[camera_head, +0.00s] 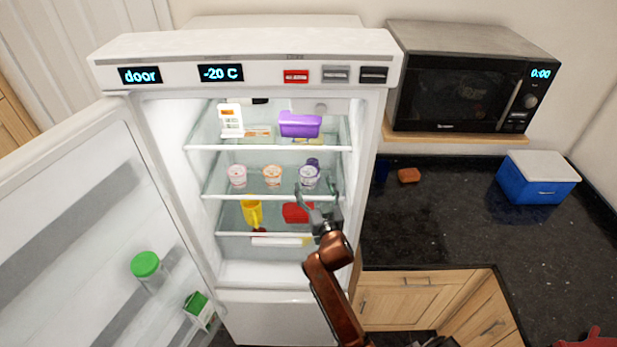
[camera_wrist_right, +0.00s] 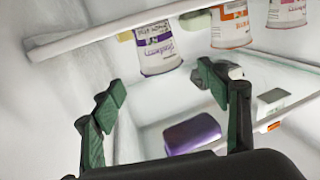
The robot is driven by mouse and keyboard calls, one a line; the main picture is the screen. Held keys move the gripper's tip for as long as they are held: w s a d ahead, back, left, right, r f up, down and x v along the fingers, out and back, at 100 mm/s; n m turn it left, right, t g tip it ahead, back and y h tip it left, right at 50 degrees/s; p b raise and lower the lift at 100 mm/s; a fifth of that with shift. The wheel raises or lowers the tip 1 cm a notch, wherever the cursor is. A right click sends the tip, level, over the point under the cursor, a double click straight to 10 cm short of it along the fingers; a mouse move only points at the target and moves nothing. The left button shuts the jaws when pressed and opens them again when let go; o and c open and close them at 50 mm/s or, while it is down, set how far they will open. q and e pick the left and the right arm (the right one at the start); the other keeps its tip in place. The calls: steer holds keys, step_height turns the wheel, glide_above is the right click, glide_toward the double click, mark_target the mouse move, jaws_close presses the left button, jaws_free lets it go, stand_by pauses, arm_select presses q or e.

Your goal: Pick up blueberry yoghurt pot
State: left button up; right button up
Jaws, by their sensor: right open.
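The blueberry yoghurt pot (camera_head: 308,177) is a white pot with purple print at the right end of the fridge's middle shelf. In the right wrist view, which looks upside down, the blueberry pot (camera_wrist_right: 157,47) shows just beyond the fingertips, left of centre. An orange-labelled pot (camera_head: 272,177) and a pink-labelled pot (camera_head: 237,177) stand to its left in the head view. My right gripper (camera_head: 317,196) is open and empty, in front of and slightly below the blueberry pot. Its fingers (camera_wrist_right: 163,84) appear apart from the pot. My left gripper is not in view.
The fridge door (camera_head: 85,200) stands open at the left. A purple tub (camera_head: 300,124) is on the upper shelf; a yellow cup (camera_head: 252,212) and a red item (camera_head: 297,212) are below. The fridge's right wall is close to my right arm. A microwave (camera_head: 465,80) stands right.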

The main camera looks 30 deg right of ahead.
mark_target(309, 171)
steer(key=p+x, duration=0.1)
steer(key=x, duration=0.5)
steer(key=shift+w+r, duration=0.15)
steer(key=shift+w, duration=0.1)
steer(key=shift+w+d, duration=0.2)
steer(key=shift+w, duration=0.25)
steer(key=shift+s, duration=0.1)
steer(key=shift+c, duration=0.6)
steer(key=c, duration=1.2)
steer(key=shift+c, duration=0.2)
